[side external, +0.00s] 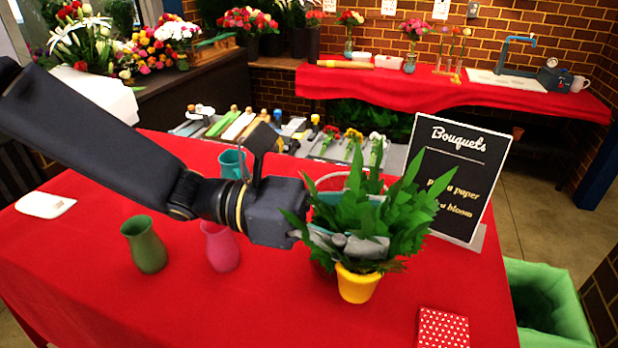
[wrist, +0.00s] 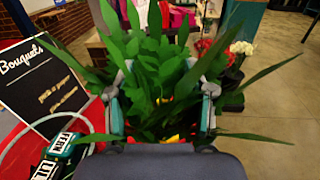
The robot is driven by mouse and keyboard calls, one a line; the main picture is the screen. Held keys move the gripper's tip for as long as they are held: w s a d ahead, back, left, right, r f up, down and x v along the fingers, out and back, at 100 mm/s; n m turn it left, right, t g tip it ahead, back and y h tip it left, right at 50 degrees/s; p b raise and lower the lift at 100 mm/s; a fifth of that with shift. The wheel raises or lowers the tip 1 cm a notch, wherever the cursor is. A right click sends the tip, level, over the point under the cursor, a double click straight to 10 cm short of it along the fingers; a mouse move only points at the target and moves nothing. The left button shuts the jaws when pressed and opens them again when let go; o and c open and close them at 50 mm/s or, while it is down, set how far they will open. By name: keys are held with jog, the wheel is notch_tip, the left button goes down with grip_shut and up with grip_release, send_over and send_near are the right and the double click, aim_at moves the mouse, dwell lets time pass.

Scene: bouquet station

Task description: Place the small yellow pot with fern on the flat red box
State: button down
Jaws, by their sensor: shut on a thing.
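The small yellow pot (side external: 358,286) is upright, with a big leafy green fern (side external: 405,222) spreading above it. My gripper (side external: 362,246) reaches in from the left and is shut on the potted fern just above the pot's rim; leaves hide the exact contact. In the wrist view the fern (wrist: 160,75) fills the space between the fingers (wrist: 161,112), and the pot is mostly hidden. I cannot tell whether the pot touches the table. The flat red box (side external: 442,329) with white dots lies at the front right, apart from the pot, its top bare.
A black Bouquets sign (side external: 458,180) stands behind the fern. A green vase (side external: 145,245), a pink vase (side external: 220,246) and a teal vase (side external: 232,164) stand left, under or near my arm. A green bin (side external: 545,305) is beyond the right edge. The red table (side external: 270,310) is clear at front.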

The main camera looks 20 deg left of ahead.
jog(key=s+d+r+m+g, duration=0.1)
jog(key=s+d+g, duration=0.1)
jog(key=s+d, duration=0.25)
jog(key=w+d+f, duration=0.9)
jog(key=d+f, duration=0.1)
jog(key=f, duration=0.2)
jog(key=shift+f, duration=0.15)
jog(key=shift+c, duration=2.1)
grip_release()
jog(key=shift+f, duration=0.25)
